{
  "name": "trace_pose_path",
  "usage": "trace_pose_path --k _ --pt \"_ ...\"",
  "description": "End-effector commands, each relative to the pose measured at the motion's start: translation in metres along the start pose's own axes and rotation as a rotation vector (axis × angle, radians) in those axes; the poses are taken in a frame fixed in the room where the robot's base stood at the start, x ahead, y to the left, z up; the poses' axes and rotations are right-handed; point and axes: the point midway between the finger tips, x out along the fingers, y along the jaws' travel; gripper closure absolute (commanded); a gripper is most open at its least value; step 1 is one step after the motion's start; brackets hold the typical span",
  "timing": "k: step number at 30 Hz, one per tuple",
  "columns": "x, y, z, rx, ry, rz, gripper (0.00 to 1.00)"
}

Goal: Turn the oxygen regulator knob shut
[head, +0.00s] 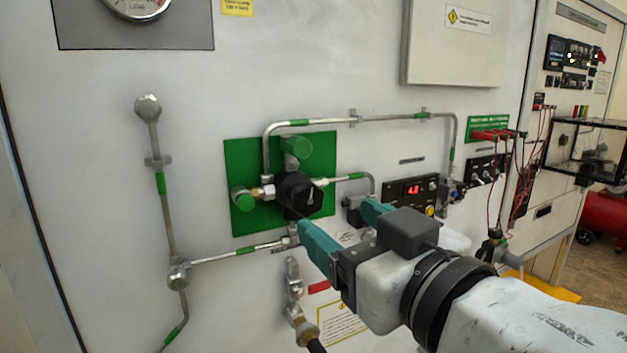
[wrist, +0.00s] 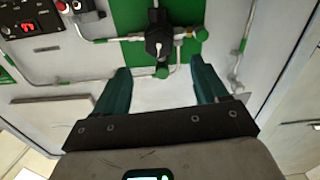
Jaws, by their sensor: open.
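The oxygen regulator knob (head: 299,194) is a black round knob on a green backing plate (head: 240,155), with pipes joining it on several sides. In the wrist view the knob (wrist: 158,42) shows a white pointer line and sits above the gap between the fingers. My gripper (head: 338,230) is open and empty, with teal fingers. In the head view it is in front of the panel, to the lower right of the knob. In the wrist view my gripper (wrist: 158,82) has its fingers spread wide, apart from the knob.
Metal pipes with green bands run around the plate, including a vertical pipe (head: 164,205) at left. A hose fitting (head: 296,300) is below the knob. A red digital display (head: 414,189) is to the right. Red cables (head: 500,165) hang further right.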

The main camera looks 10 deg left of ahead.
Motion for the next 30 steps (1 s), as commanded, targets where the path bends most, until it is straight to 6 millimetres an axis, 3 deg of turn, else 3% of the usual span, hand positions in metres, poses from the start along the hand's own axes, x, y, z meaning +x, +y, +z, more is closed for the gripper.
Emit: trace_pose_path --k 6,13,26,30 --pt "0.043 -0.001 -0.001 0.001 -0.003 -0.002 0.27" --pt "0.072 0.000 0.000 0.000 -0.001 -0.001 0.27" --pt "0.081 0.000 0.001 -0.001 0.000 0.000 0.27" --pt "0.081 0.000 0.001 -0.001 0.000 0.000 0.41"
